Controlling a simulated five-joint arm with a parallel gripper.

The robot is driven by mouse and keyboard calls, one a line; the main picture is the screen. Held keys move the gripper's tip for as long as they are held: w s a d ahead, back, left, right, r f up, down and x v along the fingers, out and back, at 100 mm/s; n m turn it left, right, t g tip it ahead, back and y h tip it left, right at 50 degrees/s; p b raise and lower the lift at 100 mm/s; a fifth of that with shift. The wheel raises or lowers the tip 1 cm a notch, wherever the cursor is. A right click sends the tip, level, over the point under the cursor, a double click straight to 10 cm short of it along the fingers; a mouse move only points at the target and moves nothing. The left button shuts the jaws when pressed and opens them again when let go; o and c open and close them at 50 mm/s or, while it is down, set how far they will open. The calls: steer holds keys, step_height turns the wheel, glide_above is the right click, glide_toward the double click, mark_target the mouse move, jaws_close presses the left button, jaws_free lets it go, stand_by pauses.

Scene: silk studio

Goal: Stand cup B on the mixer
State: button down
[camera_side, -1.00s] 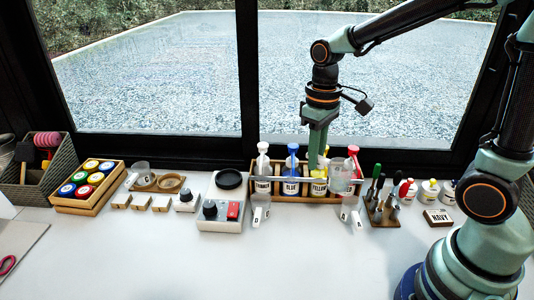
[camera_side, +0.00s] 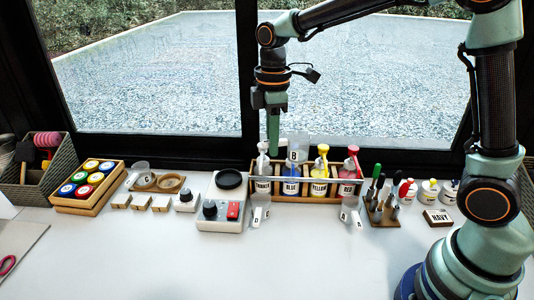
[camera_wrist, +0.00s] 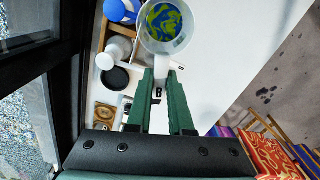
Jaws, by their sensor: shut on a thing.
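Cup B (camera_side: 298,149) is a clear cup with a B-marked tab. My gripper (camera_side: 276,146) is shut on its tab and holds it up in front of the blue bottle in the side view. In the wrist view the cup (camera_wrist: 166,28) is seen from above, with blue, green and yellow paint inside, and its tab lies between my fingers (camera_wrist: 160,84). The mixer (camera_side: 219,208) is a white box with a round black pad, a black knob and a red switch. It stands left of the cup. Its black pad (camera_wrist: 115,78) also shows in the wrist view. The pad is empty.
A wooden rack (camera_side: 318,190) of pump bottles stands just right of the mixer. A clear cup marked D (camera_side: 260,214) stands near the mixer's right side, and another clear cup (camera_side: 350,214) stands farther right. Cup C (camera_side: 142,168) is at the left.

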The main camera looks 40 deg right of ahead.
steer(key=w+a+n, duration=0.5)
steer(key=a+n, duration=0.2)
steer(key=n, duration=0.4)
steer(key=shift+w+d+f+n, duration=0.15)
steer(key=shift+w+f+n, duration=0.75)
steer(key=shift+f, duration=1)
steer(key=shift+w+d+f+n, duration=0.2)
steer(key=shift+w+f+n, duration=0.35)
steer(key=shift+f+n, duration=1)
steer(key=shift+w+d+f+n, duration=0.15)
steer(key=shift+w+f+n, duration=0.55)
steer(key=shift+f, duration=1.55)
steer(key=shift+f, duration=0.35)
steer(key=c, duration=0.7)
jaws_free()
steer(key=shift+c, duration=0.2)
